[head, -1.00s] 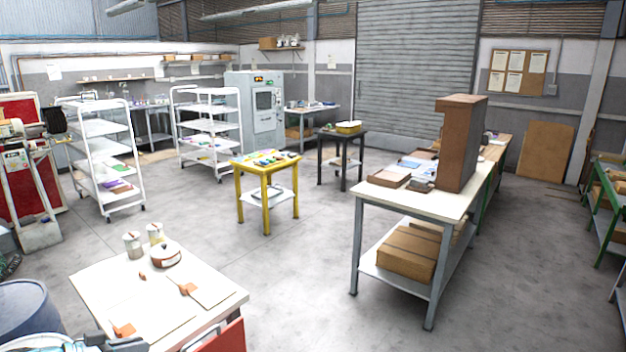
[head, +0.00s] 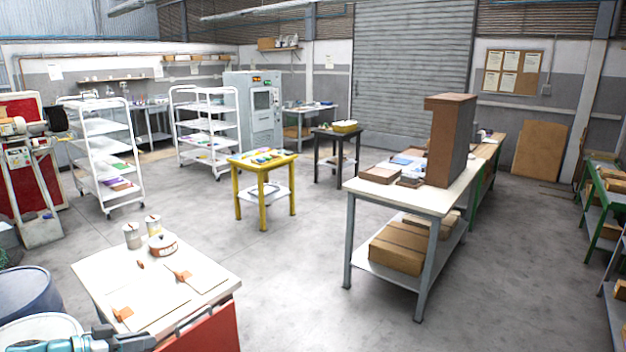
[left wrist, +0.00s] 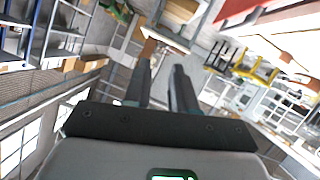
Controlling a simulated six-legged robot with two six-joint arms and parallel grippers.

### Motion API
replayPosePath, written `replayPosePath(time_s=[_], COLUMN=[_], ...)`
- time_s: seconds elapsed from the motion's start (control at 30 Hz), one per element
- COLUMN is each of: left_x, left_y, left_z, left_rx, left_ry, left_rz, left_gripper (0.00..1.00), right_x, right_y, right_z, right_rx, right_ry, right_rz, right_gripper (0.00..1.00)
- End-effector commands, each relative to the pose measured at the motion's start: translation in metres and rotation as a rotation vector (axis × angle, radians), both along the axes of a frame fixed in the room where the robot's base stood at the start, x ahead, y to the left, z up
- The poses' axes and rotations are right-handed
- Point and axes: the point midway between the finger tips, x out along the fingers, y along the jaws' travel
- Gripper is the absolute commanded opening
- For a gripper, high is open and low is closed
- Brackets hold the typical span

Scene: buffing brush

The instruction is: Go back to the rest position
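My left gripper (head: 122,342) shows at the bottom left of the head view, low beside the near white-topped table (head: 200,262). In the left wrist view my left gripper (left wrist: 162,72) has its two dark fingers apart, with nothing between them. The wrist view is tilted, with the room turned on its side. My right gripper is in neither view.
The near table holds two cans, a round brown-and-white container (head: 163,245) and flat sheets; a red panel (head: 205,330) hangs at its front. A workbench (head: 400,195) with boxes is at the right.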

Motion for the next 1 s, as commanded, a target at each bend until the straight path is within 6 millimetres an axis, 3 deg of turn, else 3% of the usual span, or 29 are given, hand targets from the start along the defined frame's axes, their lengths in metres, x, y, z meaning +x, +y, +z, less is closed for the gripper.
replayPosePath(time_s=[0.03, 0.27, 0.47, 0.57, 0.67, 0.77, 0.8, 0.87, 1.0], left_x=[0.005, 0.008, 0.004, -0.002, -0.018, -0.054, -0.074, -0.11, -0.207], left_y=[-0.014, -0.074, -0.147, -0.193, -0.24, -0.274, -0.283, -0.29, -0.287], left_z=[-0.01, -0.038, -0.072, -0.103, -0.15, -0.211, -0.236, -0.27, -0.327], left_rx=[-0.004, -0.076, -0.265, -0.384, -0.474, -0.474, -0.445, -0.378, -0.167], left_ry=[-0.003, 0.038, 0.121, 0.186, 0.292, 0.446, 0.517, 0.624, 0.876], left_rz=[-0.025, -0.11, -0.109, -0.059, 0.058, 0.22, 0.285, 0.369, 0.501], left_gripper=[0.25, 0.25, 0.25, 0.25, 0.25, 0.25, 0.25, 0.25, 0.25], right_x=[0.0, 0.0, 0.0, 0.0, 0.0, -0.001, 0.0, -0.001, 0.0], right_y=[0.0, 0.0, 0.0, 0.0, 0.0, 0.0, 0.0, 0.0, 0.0], right_z=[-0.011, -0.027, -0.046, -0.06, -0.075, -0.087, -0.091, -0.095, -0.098], right_rx=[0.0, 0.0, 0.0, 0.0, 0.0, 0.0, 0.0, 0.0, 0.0], right_ry=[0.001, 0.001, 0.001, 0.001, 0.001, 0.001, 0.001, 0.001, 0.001], right_rz=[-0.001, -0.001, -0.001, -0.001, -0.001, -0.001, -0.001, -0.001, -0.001], right_gripper=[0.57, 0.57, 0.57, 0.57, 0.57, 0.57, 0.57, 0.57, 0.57])
